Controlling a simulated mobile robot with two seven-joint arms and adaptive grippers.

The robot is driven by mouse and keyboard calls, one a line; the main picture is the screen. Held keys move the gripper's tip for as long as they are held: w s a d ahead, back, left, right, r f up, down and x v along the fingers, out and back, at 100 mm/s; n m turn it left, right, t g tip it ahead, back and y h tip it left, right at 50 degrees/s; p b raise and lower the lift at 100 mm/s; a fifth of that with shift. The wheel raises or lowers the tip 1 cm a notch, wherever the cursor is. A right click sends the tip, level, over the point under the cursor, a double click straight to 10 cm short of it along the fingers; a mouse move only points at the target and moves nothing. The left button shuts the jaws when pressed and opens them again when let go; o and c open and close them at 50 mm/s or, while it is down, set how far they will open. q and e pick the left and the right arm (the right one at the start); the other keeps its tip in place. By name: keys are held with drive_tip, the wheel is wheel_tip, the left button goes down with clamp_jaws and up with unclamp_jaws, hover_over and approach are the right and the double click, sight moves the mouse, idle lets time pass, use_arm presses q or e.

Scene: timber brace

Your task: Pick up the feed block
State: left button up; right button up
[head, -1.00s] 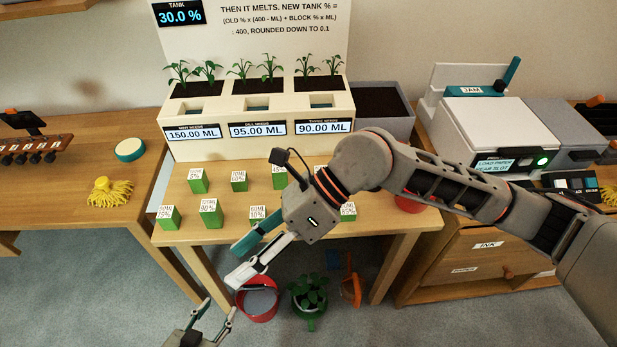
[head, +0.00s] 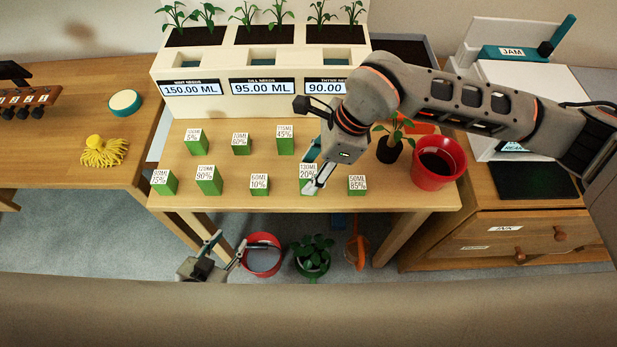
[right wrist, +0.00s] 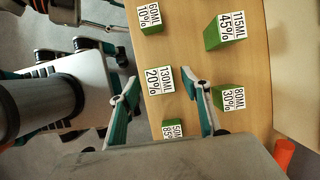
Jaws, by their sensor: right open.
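Several green feed blocks with white labels stand on the wooden table (head: 280,200), among them 120ML 90% (head: 209,182), 60ML 10% (head: 260,186) and 50ML 85% (head: 357,186). My right gripper (head: 311,172) is open at the 130ML 20% block (head: 305,184), partly covering it in the head view. In the right wrist view this block (right wrist: 160,82) shows between the two open fingertips (right wrist: 168,88), with a gap on each side. The 80ML 30% block (right wrist: 228,98) shows beyond one finger there. My left gripper (head: 231,239) is open and empty, low before the table's front edge.
A cream planter (head: 240,108) with three displays stands at the table's back. A red pot (head: 437,165) and a small dark-potted plant (head: 390,148) stand right of my right gripper. A red bucket (head: 262,262) and a green-potted plant (head: 312,256) are on the floor.

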drive_tip(key=shift+x, duration=0.85)
drive_tip(key=c, duration=1.3)
drive_tip(key=shift+r, duration=0.1)
wheel_tip(320, 180, up, 20)
drive_tip(key=shift+p, duration=0.35)
